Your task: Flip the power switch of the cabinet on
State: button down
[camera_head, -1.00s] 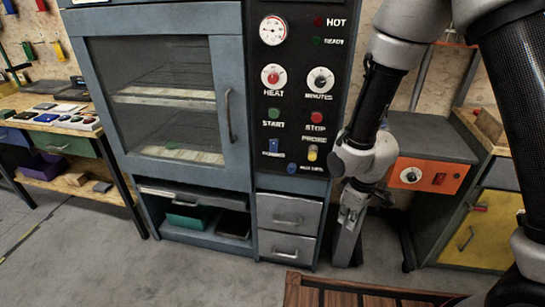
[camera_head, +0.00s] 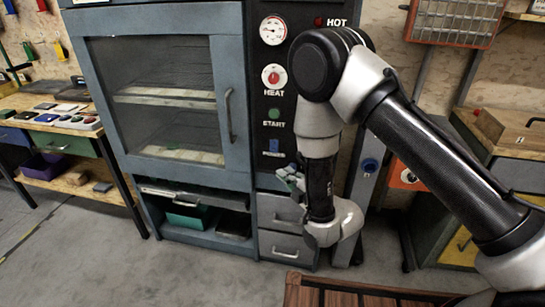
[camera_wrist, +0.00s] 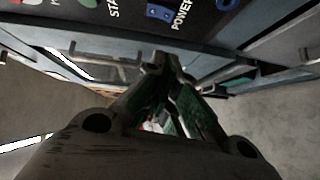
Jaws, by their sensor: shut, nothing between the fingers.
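The cabinet (camera_head: 170,15) is a tall blue-grey oven with a black control panel. Its blue power switch (camera_head: 273,143) sits low on the panel, above the POWER label. It also shows in the wrist view (camera_wrist: 158,12) at the top edge, left of the lettering. I cannot tell clearly which way it is tipped. My gripper (camera_head: 285,173) is shut and empty. It is below the switch, in front of the panel's lower edge, and apart from the switch in the picture. In the wrist view my gripper (camera_wrist: 162,62) points up the picture towards the panel.
The green START button (camera_head: 274,114) and red HEAT knob (camera_head: 274,76) are above the switch. Two drawers (camera_head: 284,246) are below the panel. The glass oven door (camera_head: 155,100) is at left. My arm hides the panel's right side. A workbench (camera_head: 65,122) stands far left.

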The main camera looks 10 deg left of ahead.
aim_at(274, 146)
jog(key=shift+w, duration=0.1)
dwell(0.3)
jog(key=shift+w+d+x, duration=0.3)
jog(key=shift+x, duration=1.8)
jog(key=shift+w+d+x, duration=0.3)
jog(key=shift+d+x, duration=0.05)
jog(key=shift+x, duration=1.8)
jog(key=shift+w+d+x, duration=0.3)
jog(key=shift+x, duration=1.8)
jog(key=shift+f, duration=0.2)
